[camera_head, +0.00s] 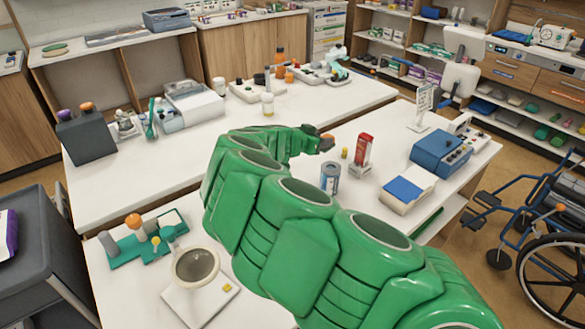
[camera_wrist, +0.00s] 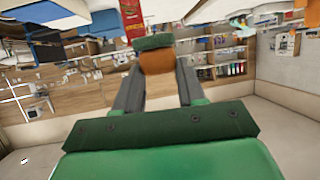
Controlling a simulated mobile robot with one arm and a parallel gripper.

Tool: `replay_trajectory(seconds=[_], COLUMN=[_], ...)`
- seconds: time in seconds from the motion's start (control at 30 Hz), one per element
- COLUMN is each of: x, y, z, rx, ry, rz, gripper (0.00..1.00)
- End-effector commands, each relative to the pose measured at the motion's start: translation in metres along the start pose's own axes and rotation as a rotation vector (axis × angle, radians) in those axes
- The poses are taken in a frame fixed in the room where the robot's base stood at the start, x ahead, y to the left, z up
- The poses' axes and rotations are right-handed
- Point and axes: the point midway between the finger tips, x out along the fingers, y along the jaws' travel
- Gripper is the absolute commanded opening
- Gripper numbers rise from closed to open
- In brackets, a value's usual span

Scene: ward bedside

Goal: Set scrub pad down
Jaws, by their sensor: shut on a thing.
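The scrub pad (camera_wrist: 157,62) is an orange-brown block with a green layer on one side, seen in the wrist view. My gripper (camera_wrist: 155,78) is shut on it, with one grey finger on each side. In the head view my gripper (camera_head: 313,142) is at the far end of my green arm, with the small brownish pad (camera_head: 327,143) at its tip. It appears above the white worktop (camera_head: 330,215), near its back edge; the exact height I cannot tell. My arm hides part of the worktop.
A red box (camera_head: 363,153), a blue-grey can (camera_head: 330,178) and a small yellow bottle (camera_head: 345,153) stand just right of my gripper. Bottles and trays stand on the counter behind.

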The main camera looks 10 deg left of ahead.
Motion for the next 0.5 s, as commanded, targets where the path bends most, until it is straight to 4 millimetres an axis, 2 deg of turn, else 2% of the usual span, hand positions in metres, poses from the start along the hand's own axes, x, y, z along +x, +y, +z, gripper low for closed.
replay_trajectory(seconds=[0.1,0.3,0.5], x=[-0.015,-0.041,-0.054], y=[-0.018,-0.035,-0.04], z=[0.018,0.038,0.049], rx=[0.013,0.037,0.048], ry=[-0.005,-0.003,-0.001], rz=[0.03,0.083,0.119], gripper=[0.1,0.1,0.1])
